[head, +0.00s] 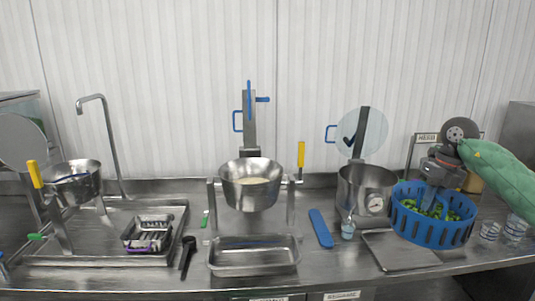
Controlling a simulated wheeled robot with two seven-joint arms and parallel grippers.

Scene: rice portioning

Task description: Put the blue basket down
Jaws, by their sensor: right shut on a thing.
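The blue basket (432,231) is round with slotted walls and holds green pieces. It is at the right of the counter in the head view, beside the steel pot. My right gripper (430,204) reaches down into it from above, its arm coming in from the right. It is shut on the basket, though the fingertips are partly hidden. The basket looks upright; I cannot tell whether its bottom touches the counter. My left gripper does not show.
A steel pot with a gauge (364,198) stands left of the basket. A flat tray (399,252) lies in front of it. Small glasses (489,234) stand at its right. A blue flat tool (321,229), a small bottle (348,229) and an empty pan (253,258) are further left.

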